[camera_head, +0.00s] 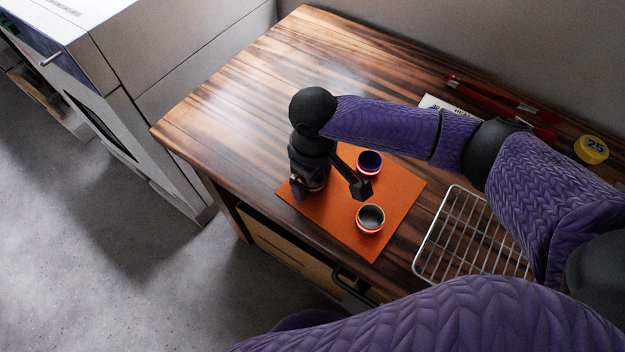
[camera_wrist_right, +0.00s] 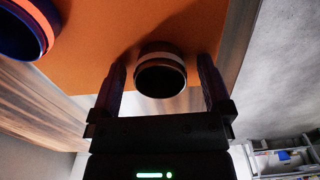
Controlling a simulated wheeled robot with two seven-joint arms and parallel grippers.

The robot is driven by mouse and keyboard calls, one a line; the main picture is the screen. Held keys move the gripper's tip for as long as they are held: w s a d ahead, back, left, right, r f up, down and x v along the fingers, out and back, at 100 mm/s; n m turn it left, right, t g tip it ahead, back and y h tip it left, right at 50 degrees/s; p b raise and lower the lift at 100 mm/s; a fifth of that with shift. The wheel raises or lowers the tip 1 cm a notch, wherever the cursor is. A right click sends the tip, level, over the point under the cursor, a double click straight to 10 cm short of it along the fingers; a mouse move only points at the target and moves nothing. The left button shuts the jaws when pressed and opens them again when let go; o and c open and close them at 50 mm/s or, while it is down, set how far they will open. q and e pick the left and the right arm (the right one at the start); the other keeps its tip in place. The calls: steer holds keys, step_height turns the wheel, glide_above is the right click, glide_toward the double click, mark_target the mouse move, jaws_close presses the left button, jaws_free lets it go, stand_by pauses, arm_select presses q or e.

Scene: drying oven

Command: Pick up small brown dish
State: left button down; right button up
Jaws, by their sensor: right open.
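A small dish with a dark brown inside and a pale band (camera_wrist_right: 160,75) lies between the fingers of my right gripper in the wrist view. In the head view this dish (camera_head: 316,184) is mostly hidden under my right gripper (camera_head: 309,187), at the left part of the orange mat. The right gripper is open and points down, with one finger on each side of the dish; I cannot tell whether they touch it. My left gripper is not in view.
The orange mat (camera_head: 398,192) also bears a dark-blue-lined dish (camera_head: 370,163) and a red-rimmed dish with grey inside (camera_head: 370,218). A wire rack (camera_head: 470,235) lies at the right. Red-handled tools (camera_head: 500,95) and a yellow lid (camera_head: 591,150) lie farther back. The table's left part is clear.

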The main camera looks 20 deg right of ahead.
steer(key=shift+r, duration=0.1)
steer(key=c, duration=1.3)
